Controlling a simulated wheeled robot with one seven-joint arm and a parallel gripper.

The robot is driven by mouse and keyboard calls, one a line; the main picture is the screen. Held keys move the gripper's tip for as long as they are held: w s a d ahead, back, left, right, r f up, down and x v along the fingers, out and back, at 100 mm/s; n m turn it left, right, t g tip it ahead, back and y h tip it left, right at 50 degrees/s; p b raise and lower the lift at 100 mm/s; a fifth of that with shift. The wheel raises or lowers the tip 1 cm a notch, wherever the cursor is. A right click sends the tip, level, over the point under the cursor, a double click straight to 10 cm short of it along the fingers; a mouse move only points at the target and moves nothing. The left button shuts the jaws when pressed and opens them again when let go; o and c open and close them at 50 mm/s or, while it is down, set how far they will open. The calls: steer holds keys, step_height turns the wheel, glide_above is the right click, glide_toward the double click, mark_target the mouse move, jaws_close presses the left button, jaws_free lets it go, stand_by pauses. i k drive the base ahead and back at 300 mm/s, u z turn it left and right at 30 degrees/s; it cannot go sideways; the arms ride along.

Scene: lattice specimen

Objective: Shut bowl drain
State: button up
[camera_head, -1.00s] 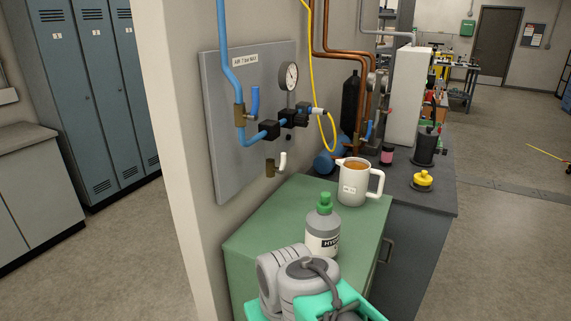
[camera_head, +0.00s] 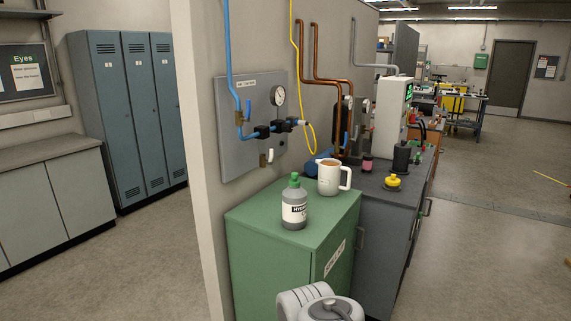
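A grey air panel (camera_head: 233,135) is fixed to the wall left of centre in the head view. On its lower part is a small brass drain valve (camera_head: 262,161) with a white lever (camera_head: 270,155). The lever looks upright, but it is too small to tell whether the valve is open or shut. Above it is a blue pipe (camera_head: 228,50) with a blue-handled valve (camera_head: 248,107), black fittings (camera_head: 275,128) and a round gauge (camera_head: 278,95). My gripper is not in view; only grey-white parts of my arm show at the bottom edge.
Below the panel stands a green cabinet (camera_head: 268,228) with a grey green-capped bottle (camera_head: 294,207) and a white mug (camera_head: 329,179) on it. A dark bench (camera_head: 385,215) with a yellow-topped item (camera_head: 393,182) adjoins it. Blue lockers (camera_head: 105,120) stand at left. Floor is clear at right.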

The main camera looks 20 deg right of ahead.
mark_target(269, 162)
steer(key=z, duration=0.6)
steer(key=i, duration=0.45)
steer(key=z, duration=0.7)
steer(key=i, duration=0.8)
steer(key=u, duration=0.1)
